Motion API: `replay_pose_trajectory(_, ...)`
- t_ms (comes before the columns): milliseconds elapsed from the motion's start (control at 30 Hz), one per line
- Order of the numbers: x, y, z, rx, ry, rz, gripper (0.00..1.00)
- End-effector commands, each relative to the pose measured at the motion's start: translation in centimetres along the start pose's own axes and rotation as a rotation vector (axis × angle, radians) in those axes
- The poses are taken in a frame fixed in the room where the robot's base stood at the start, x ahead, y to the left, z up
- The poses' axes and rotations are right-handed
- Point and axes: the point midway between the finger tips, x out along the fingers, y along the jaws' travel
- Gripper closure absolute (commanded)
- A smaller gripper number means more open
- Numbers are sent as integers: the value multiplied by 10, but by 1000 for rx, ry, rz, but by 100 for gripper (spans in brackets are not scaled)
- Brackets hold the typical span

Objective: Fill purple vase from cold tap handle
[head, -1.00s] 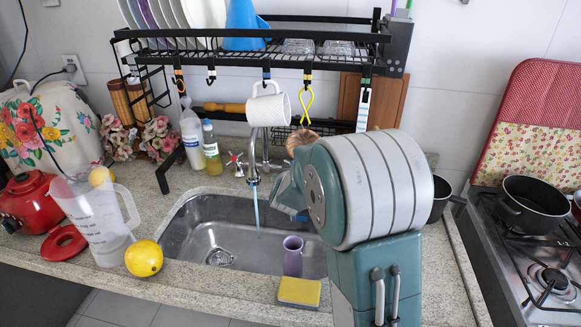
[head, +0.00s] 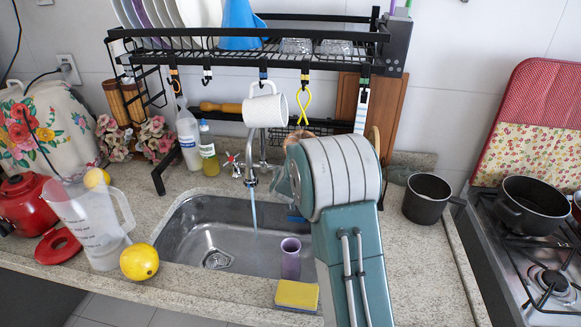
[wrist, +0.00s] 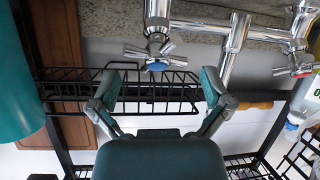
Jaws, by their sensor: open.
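The purple vase (head: 291,258) stands upright in the sink, right of the thin water stream (head: 254,215) falling from the chrome tap (head: 250,178). The stream lands beside the vase. The cold tap handle (wrist: 157,64), a chrome cross with a blue cap, shows in the wrist view just beyond the fingertips. My gripper (wrist: 160,82) is open and empty, with its fingers spread to either side below the handle in the picture; I cannot tell that they touch it. In the head view my arm hides the gripper and the cold handle.
The black rack (head: 230,57) stands over the sink, with a white mug (head: 266,108) hanging from a hook. A yellow sponge (head: 297,294), lemon (head: 139,262) and clear jug (head: 88,225) line the front. A dark pot (head: 427,196) stands at right. Another tap handle (wrist: 302,68) is to the right.

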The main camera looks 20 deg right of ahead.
Motion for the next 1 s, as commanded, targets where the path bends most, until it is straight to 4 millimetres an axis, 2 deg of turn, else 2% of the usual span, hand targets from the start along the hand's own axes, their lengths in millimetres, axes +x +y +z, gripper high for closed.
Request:
replay_pose_trajectory(100,18,1,1,0,-1,1,1)
replay_pose_trajectory(200,26,1,1,-1,-1,1,1)
replay_pose_trajectory(533,30,0,0,-1,0,0,1)
replay_pose_trajectory(567,30,0,0,-1,0,0,5)
replay_pose_trajectory(600,30,0,0,-1,0,0,23)
replay_pose_trajectory(767,30,0,0,-1,0,0,94)
replay_pose_trajectory(800,30,0,0,-1,-1,0,97)
replay_pose_trajectory(1000,31,0,1,-1,-1,0,98)
